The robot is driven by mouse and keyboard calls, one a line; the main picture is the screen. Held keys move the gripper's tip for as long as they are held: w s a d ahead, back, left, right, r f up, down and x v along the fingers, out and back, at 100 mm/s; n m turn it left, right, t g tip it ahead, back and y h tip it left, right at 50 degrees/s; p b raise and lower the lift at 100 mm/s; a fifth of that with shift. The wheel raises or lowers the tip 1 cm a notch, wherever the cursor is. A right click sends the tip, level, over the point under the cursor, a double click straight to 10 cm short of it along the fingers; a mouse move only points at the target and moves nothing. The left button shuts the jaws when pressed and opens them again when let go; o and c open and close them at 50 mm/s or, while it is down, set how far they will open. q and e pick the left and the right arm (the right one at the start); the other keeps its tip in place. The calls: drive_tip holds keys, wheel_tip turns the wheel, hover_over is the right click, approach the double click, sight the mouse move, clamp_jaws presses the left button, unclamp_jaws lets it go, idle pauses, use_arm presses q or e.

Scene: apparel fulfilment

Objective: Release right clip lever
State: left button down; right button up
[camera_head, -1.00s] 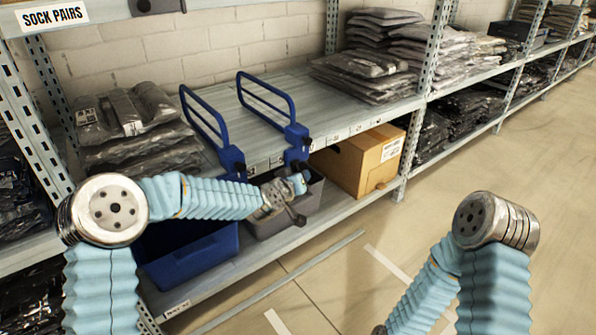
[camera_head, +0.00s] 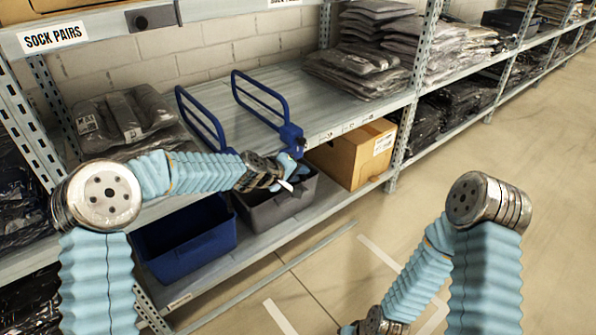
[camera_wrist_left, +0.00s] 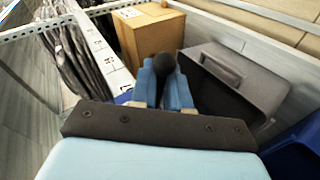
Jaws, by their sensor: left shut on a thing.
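Two blue divider frames stand on the shelf (camera_head: 325,97): the left divider (camera_head: 200,118) and the right divider (camera_head: 262,98). The right divider's clip (camera_head: 291,134) is at the shelf's front edge. My left gripper (camera_head: 293,176) is at this clip, just below the shelf edge. In the left wrist view, my left gripper's blue fingers (camera_wrist_left: 164,88) are shut around a dark round knob, the right clip lever (camera_wrist_left: 165,64). The gripper hides most of the lever in the head view. My right wrist shows at the bottom edge; its fingers are not clear.
A grey bin (camera_head: 268,215) and a blue bin (camera_head: 185,262) sit on the lower shelf below my left arm. A cardboard box (camera_head: 345,160) stands right of the grey bin. Bagged garments (camera_head: 125,125) lie left of the dividers. The floor at right is clear.

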use_arm(q)
drive_tip(key=shift+s+d+f, duration=0.2)
drive_tip(key=shift+s+d, duration=0.1)
drive_tip(key=shift+d, duration=0.05)
drive_tip(key=c, duration=1.2)
unclamp_jaws()
drive_tip(key=shift+o, duration=0.3)
drive_tip(key=shift+w+a+r, duration=0.1)
drive_tip(key=b+v, duration=0.1)
drive_tip(key=v, duration=1.2)
drive_tip(key=shift+a+r, duration=0.3)
drive_tip(key=s+a+f+g+y+p, duration=0.1)
drive_tip(key=s+f, duration=0.3)
drive_tip(key=f, duration=0.3)
drive_tip(key=s+a+f+m+g+y+p, duration=0.15)
drive_tip(key=s+f, duration=0.25)
drive_tip(key=f, duration=0.4)
drive_tip(key=s+a+f+g+p, duration=0.1)
drive_tip(key=s+f+g, duration=0.1)
drive_tip(key=s+f, duration=0.35)
drive_tip(key=s+a+f+m+g+p, duration=0.1)
drive_tip(key=s+f, duration=0.4)
drive_tip(key=s, duration=0.2)
drive_tip(key=s+a+f+m+g+y+p, duration=0.1)
drive_tip(key=s+a+f+g, duration=0.1)
drive_tip(key=s+f, duration=0.4)
drive_tip(key=s, duration=0.2)
drive_tip(key=shift+s, duration=0.25)
